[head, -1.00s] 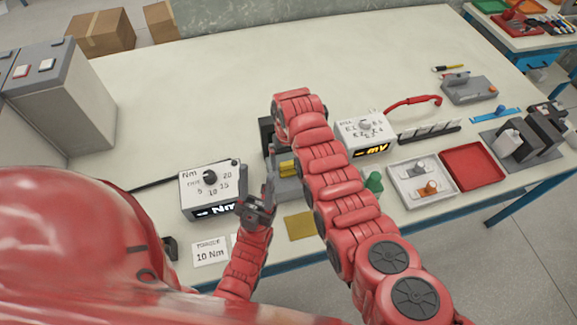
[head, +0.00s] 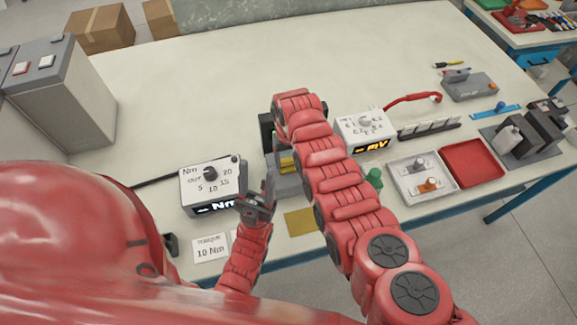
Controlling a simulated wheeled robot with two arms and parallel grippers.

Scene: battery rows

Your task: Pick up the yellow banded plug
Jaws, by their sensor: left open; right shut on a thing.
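A yellow piece (head: 288,163) shows at a grey block (head: 290,187) in the middle of the bench, partly hidden by my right arm. It may be the yellow banded plug; its full shape cannot be made out. My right gripper (head: 270,140) points down just above it, its dark body showing left of the arm and its fingertips largely hidden. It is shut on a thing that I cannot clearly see. My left gripper (head: 259,203) is open and empty, in front of the grey block and beside the Nm box (head: 210,187).
A mV meter (head: 365,130), a green piece (head: 375,178), a white tray (head: 402,196) with two plugs and a red tray (head: 472,163) stand right of my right arm. A yellow square (head: 300,223) lies near the front edge.

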